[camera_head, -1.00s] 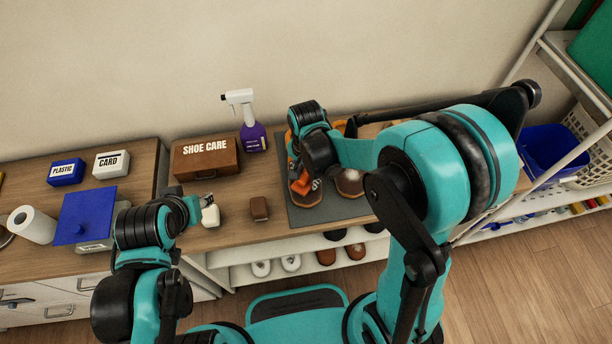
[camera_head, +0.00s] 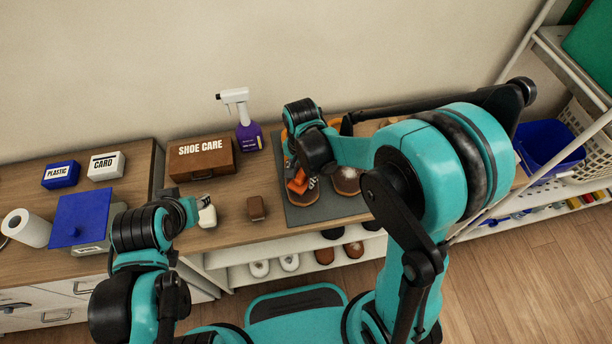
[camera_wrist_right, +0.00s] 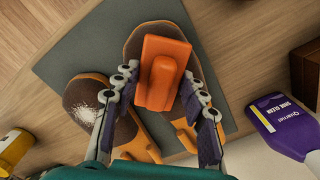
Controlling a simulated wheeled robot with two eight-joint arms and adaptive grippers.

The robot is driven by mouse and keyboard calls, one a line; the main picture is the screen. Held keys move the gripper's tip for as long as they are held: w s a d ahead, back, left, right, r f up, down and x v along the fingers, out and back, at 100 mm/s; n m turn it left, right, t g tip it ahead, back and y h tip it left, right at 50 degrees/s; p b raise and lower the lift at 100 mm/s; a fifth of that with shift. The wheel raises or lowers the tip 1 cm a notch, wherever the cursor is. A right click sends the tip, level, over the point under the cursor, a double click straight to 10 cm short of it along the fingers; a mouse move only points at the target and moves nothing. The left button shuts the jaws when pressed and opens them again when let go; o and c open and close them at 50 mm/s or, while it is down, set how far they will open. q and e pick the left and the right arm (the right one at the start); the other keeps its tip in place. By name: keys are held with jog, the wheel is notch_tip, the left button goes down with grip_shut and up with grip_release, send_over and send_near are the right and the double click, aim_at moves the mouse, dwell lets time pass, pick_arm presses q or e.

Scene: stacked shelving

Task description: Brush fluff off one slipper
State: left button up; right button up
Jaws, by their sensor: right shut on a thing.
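Two brown slippers with orange rims lie on a dark grey mat (camera_head: 303,215). The right-hand slipper (camera_head: 347,179) has a pale fluff patch on its toe, which shows clearly in the right wrist view (camera_wrist_right: 88,114). The left-hand slipper (camera_head: 303,200) is partly covered by my right gripper and also shows in the right wrist view (camera_wrist_right: 133,40). My right gripper (camera_wrist_right: 160,97) is shut on an orange brush (camera_wrist_right: 163,62) over this slipper's toe; I cannot tell whether they touch. My left gripper (camera_head: 208,200) is beside a white block (camera_head: 207,216); its fingers are unclear.
A brown block (camera_head: 256,208) lies between the white block and the mat. The shoe care box (camera_head: 202,158) and a purple spray bottle (camera_head: 248,134) stand behind. More shoes sit on the shelf below. A blue bin (camera_head: 548,158) is at the right.

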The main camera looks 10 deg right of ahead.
jog(key=shift+w+a, duration=0.5)
jog(key=shift+a, duration=0.35)
jog(key=shift+s+d+f, duration=0.1)
jog(key=shift+s+d, duration=0.45)
jog(key=shift+d, duration=0.3)
jog(key=shift+s+d, duration=0.4)
jog(key=shift+d, duration=0.4)
jog(key=shift+w+a+b, duration=0.35)
jog(key=shift+w+a, duration=0.05)
jog(key=shift+a, duration=0.45)
jog(key=shift+w+a, duration=0.55)
jog(key=shift+a, duration=0.25)
jog(key=shift+s+d+f, duration=0.15)
jog(key=shift+s+d, duration=0.45)
jog(key=shift+d, duration=0.3)
jog(key=shift+s+d, duration=0.4)
jog(key=shift+d, duration=0.4)
jog(key=shift+r, duration=0.2)
